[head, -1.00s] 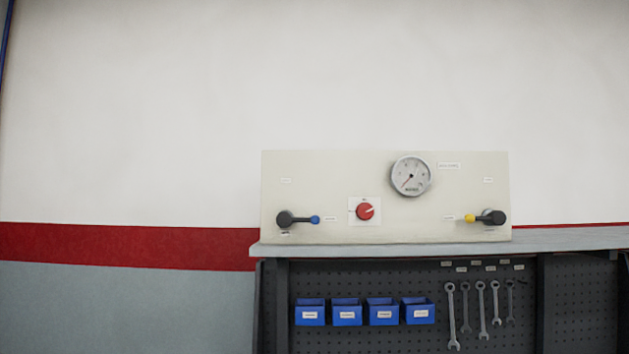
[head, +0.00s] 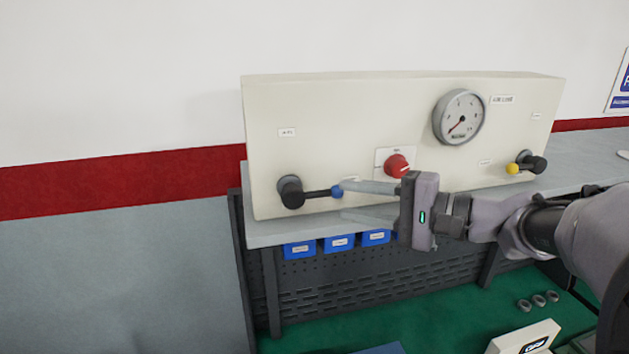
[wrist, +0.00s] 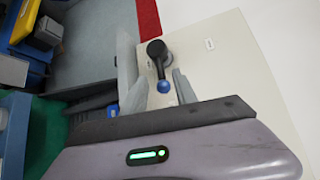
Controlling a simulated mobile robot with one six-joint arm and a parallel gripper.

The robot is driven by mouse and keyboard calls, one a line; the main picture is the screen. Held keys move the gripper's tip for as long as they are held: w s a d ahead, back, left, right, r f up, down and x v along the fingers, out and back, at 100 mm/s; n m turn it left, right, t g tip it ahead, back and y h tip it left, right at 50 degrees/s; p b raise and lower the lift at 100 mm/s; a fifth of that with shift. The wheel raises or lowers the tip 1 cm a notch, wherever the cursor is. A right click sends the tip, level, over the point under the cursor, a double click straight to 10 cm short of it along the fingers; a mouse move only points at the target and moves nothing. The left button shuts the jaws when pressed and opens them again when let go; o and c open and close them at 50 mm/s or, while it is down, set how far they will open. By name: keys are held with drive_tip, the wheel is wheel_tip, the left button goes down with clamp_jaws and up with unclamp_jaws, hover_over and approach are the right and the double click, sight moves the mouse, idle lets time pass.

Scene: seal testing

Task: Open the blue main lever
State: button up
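The blue main lever has a black hub (head: 290,192) at the panel's left and a rod pointing right to a blue ball end (head: 336,191). The rod lies roughly level. My gripper (head: 342,203) reaches in from the right with its two fingers apart, one above the other, tips close to the blue ball. In the wrist view the lever's blue ball (wrist: 162,86) shows between the spread fingers of my gripper (wrist: 152,58); I cannot tell whether either finger touches it.
The cream panel (head: 330,130) stands on a grey bench top. It carries a gauge (head: 459,117), a red knob (head: 397,166) and a yellow-tipped lever (head: 513,169). Blue bins (head: 339,243) hang below the bench edge, under my fingers.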

sight(322, 195)
drive_tip(key=p+x, duration=0.1)
drive_tip(key=x, duration=0.5)
drive_tip(key=shift+w+a, duration=0.15)
drive_tip(key=shift+a, duration=0.1)
drive_tip(key=shift+w+a+f+p, duration=0.15)
drive_tip(key=shift+w+a+p, duration=0.15)
drive_tip(key=shift+w+a, duration=0.2)
drive_tip(key=shift+s+d, duration=0.1)
drive_tip(key=shift+s, duration=0.05)
drive_tip(key=shift+c, duration=0.4)
drive_tip(key=shift+d, duration=0.1)
clamp_jaws()
